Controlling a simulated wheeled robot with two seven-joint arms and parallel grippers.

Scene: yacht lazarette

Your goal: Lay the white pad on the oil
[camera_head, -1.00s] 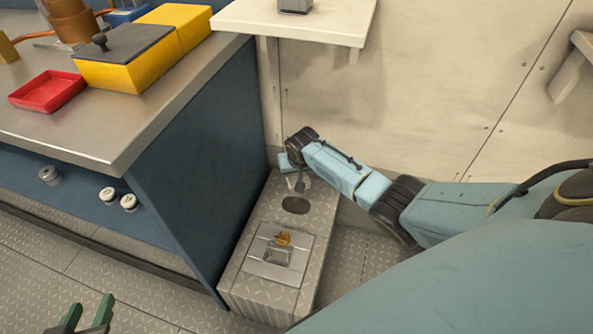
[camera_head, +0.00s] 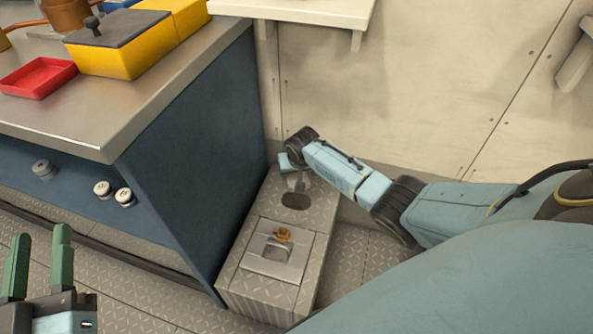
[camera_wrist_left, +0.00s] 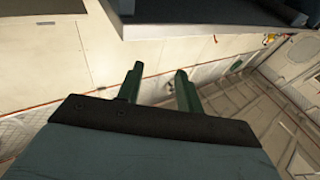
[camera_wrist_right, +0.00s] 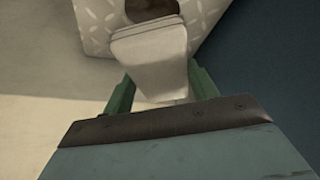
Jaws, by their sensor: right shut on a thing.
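The white pad (camera_wrist_right: 150,55) is in my right gripper (camera_wrist_right: 162,88), between its green fingers in the right wrist view. In the head view my right gripper (camera_head: 294,172) is above the far end of the grey treadplate box, pointing down, and the pad is mostly hidden there. The oil (camera_head: 296,201) is a dark oval patch on top of this box, just in front of the pad. In the right wrist view the oil (camera_wrist_right: 150,8) shows beyond the pad's far edge. Whether the pad touches the box is unclear. My left gripper (camera_head: 38,265) is open and empty at the lower left.
The treadplate box (camera_head: 252,297) has a plate with a recessed latch (camera_head: 277,249) and a small orange-brown thing (camera_head: 284,235). A blue bench (camera_head: 195,165) stands close on its left, with a red tray (camera_head: 38,78) and yellow bins (camera_head: 120,58) on top. A pale wall (camera_head: 420,90) is behind.

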